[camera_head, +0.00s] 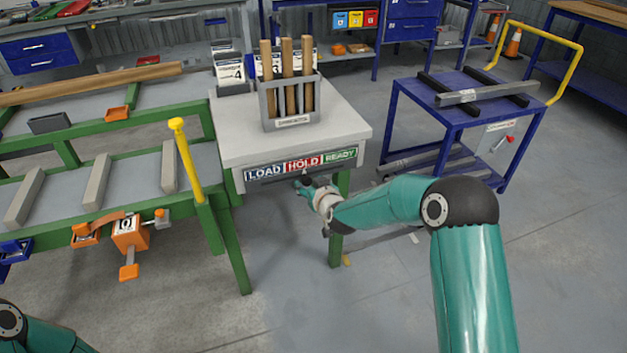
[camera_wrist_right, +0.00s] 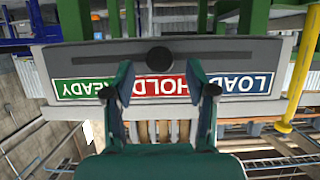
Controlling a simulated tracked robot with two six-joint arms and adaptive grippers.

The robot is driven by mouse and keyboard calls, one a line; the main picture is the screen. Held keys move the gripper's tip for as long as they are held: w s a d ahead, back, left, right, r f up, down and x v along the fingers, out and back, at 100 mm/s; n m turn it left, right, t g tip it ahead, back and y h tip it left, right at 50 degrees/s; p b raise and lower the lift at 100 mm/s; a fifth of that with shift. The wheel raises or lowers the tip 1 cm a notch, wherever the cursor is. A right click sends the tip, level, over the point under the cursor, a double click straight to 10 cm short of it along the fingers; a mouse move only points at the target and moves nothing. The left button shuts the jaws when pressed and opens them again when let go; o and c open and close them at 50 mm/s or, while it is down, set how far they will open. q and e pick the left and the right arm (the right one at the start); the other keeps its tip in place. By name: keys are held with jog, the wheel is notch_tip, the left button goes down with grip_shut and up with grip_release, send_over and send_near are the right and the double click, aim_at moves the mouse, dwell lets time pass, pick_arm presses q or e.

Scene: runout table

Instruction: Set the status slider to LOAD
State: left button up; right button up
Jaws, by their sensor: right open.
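The status strip (camera_head: 264,173) on the front edge of the small table has a blue LOAD label, a red HOLD label and a green READY label. In the right wrist view the strip (camera_wrist_right: 66,90) appears upside down. The round dark slider knob (camera_wrist_right: 159,56) sits in its dark slot at HOLD. My right gripper (camera_head: 303,184) is in front of the strip's HOLD part. In the wrist view the right gripper (camera_wrist_right: 159,68) is open, its fingers on either side of the knob with gaps visible. My left arm shows at the lower left; its gripper is out of view.
A grey holder (camera_head: 291,122) with wooden sticks and number cards (camera_head: 231,72) stand on the table (camera_head: 235,148). A yellow-topped post (camera_head: 187,160) stands left of the table. A blue cart (camera_head: 446,112) stands at the right. The floor in front is mostly clear.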

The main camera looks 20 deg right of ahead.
jog(key=shift+x, duration=1.3)
grip_shut()
